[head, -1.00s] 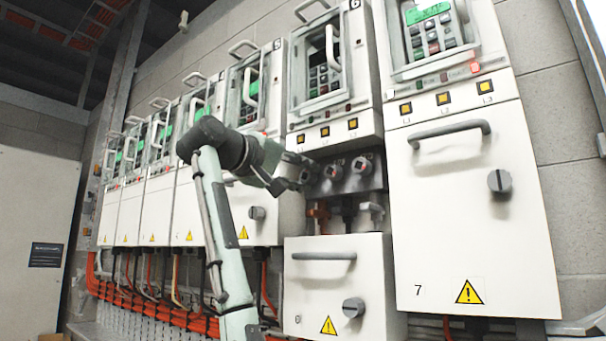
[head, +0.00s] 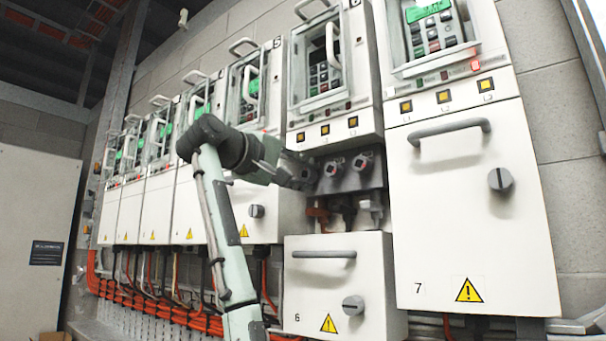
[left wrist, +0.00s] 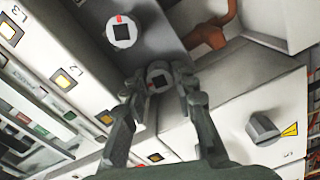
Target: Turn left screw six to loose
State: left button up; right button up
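The left screw of drive six (left wrist: 158,75) is a round pale head with a dark square middle and a bit of red at its lower left edge in the left wrist view. My left gripper (left wrist: 161,88) has one finger on each side of it, and both tips look close against its rim. In the head view my left gripper (head: 303,176) hides that screw. The middle screw (head: 333,170) and right screw (head: 362,162) of drive six show beside it. The middle screw (left wrist: 122,32) also shows in the left wrist view, red mark up. My right gripper is not in view.
Drive six's lower cover (head: 335,285) sits low, baring the screw block. Drive seven's closed cover (head: 465,220) stands to the right. More white drives (head: 160,205) line the wall to the left. Orange cables (head: 150,305) run below.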

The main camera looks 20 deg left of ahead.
pick_arm(q)
jog(key=o, duration=0.3)
jog(key=shift+o, duration=0.2)
jog(key=v, duration=1.2)
